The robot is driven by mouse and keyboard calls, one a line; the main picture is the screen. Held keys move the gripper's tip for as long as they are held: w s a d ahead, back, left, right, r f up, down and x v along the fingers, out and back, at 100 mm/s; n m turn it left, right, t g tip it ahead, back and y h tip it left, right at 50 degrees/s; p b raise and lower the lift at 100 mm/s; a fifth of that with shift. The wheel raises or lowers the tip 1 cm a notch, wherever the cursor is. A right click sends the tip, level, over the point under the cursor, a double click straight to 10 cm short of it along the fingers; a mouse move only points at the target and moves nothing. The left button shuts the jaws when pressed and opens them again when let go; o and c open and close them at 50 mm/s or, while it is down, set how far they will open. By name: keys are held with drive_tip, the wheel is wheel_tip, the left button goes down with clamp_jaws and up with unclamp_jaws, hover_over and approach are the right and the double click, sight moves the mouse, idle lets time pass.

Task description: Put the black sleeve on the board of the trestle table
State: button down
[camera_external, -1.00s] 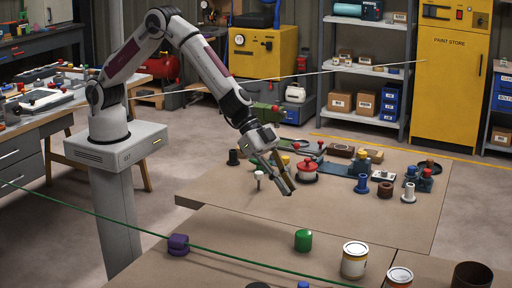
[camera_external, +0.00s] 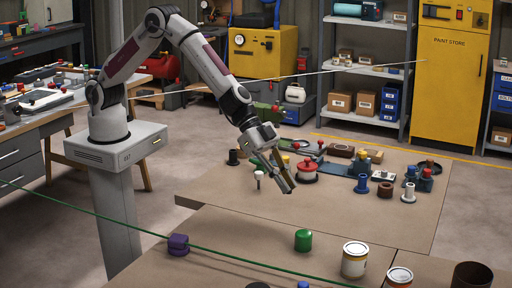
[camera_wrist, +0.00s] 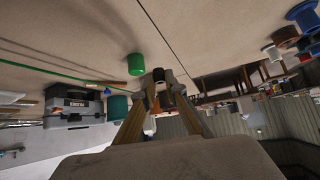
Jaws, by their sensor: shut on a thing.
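My gripper (camera_external: 286,187) is above the near middle of the brown worktop, tilted down and to the right. Its fingers are shut on a small dark thing, seemingly the black sleeve (camera_wrist: 158,74), which shows between the fingertips in the wrist view. The fingers largely hide it in the outside view. A table with wooden trestle legs and a pale board (camera_external: 62,108) stands at the left behind my base, apart from the gripper. Its board carries several tools and small parts.
Nearer are a green cylinder (camera_external: 303,240) and a purple spool (camera_external: 178,245). A green line crosses the front.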

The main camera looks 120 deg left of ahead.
drive_tip(key=s+a+m+h, duration=0.1)
drive_tip(key=s+a, duration=0.3)
drive_tip(key=a, duration=0.6)
drive_tip(key=s+a+m+h, duration=0.1)
drive_tip(key=s+a, duration=0.4)
drive_tip(key=a, duration=0.6)
drive_tip(key=s+a+m, duration=0.1)
drive_tip(key=s+a, duration=0.5)
drive_tip(key=s, duration=0.3)
drive_tip(key=s+a+m+g+h, duration=0.1)
drive_tip(key=s+a, duration=0.5)
drive_tip(key=s, duration=0.3)
drive_tip(key=shift+s+a+r+m+g, duration=0.15)
drive_tip(key=shift+s+a+m+g, duration=0.15)
drive_tip(key=shift+f, duration=3.15)
